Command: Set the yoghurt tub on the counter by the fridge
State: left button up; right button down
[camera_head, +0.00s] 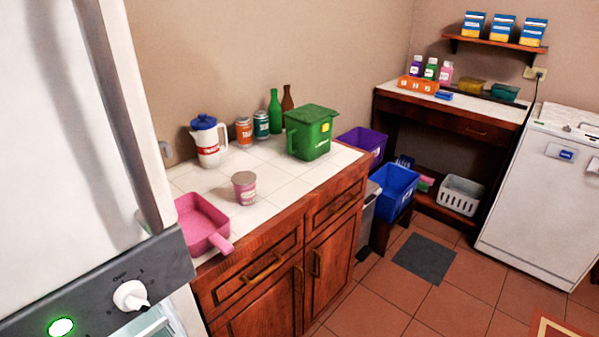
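A small pink and white tub with a brownish-grey lid, which looks like the yoghurt tub (244,189), stands upright on the white tiled counter (285,180). A tall white appliance (75,120), perhaps the fridge, fills the left side beside the counter. Neither of my grippers is in view.
A white jug with blue lid (208,140), two cans (253,130), two bottles (274,110) and a green bin (311,131) line the counter's back. Tiles around the tub are clear. A dark panel with a white knob (130,295) is at lower left.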

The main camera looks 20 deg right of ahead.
aim_at(286, 181)
jog(key=i+l+z, duration=0.65)
jog(key=l, duration=0.2)
jog(key=i+l, duration=0.15)
jog(key=i, duration=0.3)
jog(key=i+l, duration=0.15)
jog(key=i, duration=0.3)
